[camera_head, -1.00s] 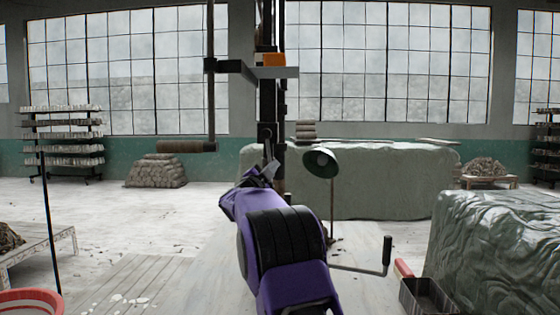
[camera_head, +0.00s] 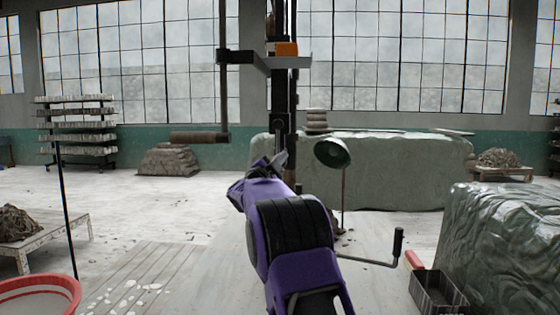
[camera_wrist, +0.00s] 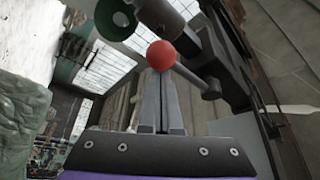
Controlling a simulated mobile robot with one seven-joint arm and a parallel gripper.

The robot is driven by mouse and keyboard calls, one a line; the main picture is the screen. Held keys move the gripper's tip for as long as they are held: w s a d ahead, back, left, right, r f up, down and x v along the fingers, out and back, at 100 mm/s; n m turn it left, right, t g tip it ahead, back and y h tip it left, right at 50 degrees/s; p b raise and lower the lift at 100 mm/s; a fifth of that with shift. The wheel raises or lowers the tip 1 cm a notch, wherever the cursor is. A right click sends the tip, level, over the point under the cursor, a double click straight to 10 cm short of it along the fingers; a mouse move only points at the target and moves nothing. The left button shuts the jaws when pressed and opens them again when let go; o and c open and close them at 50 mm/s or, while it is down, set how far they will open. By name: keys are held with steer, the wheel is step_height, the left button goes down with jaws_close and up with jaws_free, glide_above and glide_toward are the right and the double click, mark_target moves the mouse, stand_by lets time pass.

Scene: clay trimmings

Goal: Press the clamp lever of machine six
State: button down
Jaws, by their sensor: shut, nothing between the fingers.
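A red ball knob (camera_wrist: 161,54) shows in the wrist view, right at the ends of my fingers. A dark rod runs from behind it toward the dark machine parts at right; it appears to be the lever's knob. My gripper (camera_wrist: 161,76) is shut and empty, its fingers pointing at the knob. I cannot tell whether they touch it. In the head view my gripper (camera_head: 277,159) is small and dark, in front of the machine's dark upright column (camera_head: 282,100). The red knob is hidden there. No machine number is readable.
A green lamp (camera_head: 332,153) stands just right of my gripper, and its shade also shows in the wrist view (camera_wrist: 115,18). A crank handle (camera_head: 397,243) juts out at right. A large wrapped block (camera_head: 505,240) fills the right.

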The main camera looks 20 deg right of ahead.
steer(key=s+a+b, duration=0.1)
steer(key=s+a, duration=0.3)
steer(key=s, duration=0.4)
steer(key=shift+s+a+f, duration=0.15)
steer(key=shift+a+f, duration=0.05)
steer(key=shift+a, duration=0.1)
